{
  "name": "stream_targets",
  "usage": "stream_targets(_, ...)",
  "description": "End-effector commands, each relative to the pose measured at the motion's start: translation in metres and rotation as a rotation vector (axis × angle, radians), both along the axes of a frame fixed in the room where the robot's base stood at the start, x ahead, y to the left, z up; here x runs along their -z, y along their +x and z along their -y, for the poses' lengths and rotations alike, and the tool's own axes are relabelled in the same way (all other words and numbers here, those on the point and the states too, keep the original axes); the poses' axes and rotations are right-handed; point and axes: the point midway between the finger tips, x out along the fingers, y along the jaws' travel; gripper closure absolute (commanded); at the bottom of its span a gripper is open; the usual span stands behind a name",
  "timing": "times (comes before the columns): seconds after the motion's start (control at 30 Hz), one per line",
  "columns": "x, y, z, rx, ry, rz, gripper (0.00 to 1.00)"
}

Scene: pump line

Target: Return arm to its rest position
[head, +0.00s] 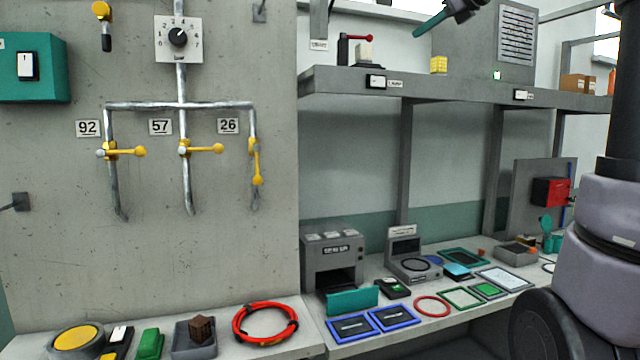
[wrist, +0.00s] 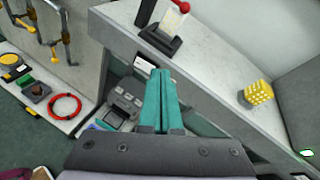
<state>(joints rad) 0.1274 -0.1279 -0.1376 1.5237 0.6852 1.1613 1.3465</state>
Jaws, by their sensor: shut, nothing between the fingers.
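My gripper (head: 432,24) is high at the top of the head view, in front of the wall above the shelf. Its teal fingers point left and slightly down. In the wrist view the two teal fingers of my gripper (wrist: 163,98) lie side by side, shut, with nothing held. They are apart from everything around them. The rest of my arm shows at the right edge of the head view; its middle part is partly out of frame.
The grey shelf (head: 440,88) runs below my gripper, bearing a red-handled device (head: 345,50) and a yellow block (head: 438,64). A workbench (head: 390,338) below holds several trays and a grey machine (head: 333,262). Pipes with yellow valves (head: 205,148) are on the left wall.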

Motion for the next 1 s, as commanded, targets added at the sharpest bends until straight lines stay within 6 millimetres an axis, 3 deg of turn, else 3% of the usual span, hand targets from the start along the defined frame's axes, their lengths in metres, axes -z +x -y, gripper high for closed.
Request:
stream_targets(0.03,0.025,-0.027,-0.01,-0.049,-0.141,0.027,1.0)
stream_targets(0.3,0.185,-0.16,-0.032,-0.473,-0.986,0.205,1.0)
stream_targets(0.5,0.282,-0.236,-0.029,-0.836,-1.441,0.33,1.0)
stream_targets(0.6,0.311,-0.258,-0.025,-0.962,-1.571,0.372,1.0)
stream_targets(0.7,0.326,-0.268,-0.023,-1.032,-1.636,0.395,1.0)
stream_targets(1.0,0.33,-0.271,-0.022,-1.053,-1.654,0.402,1.0)
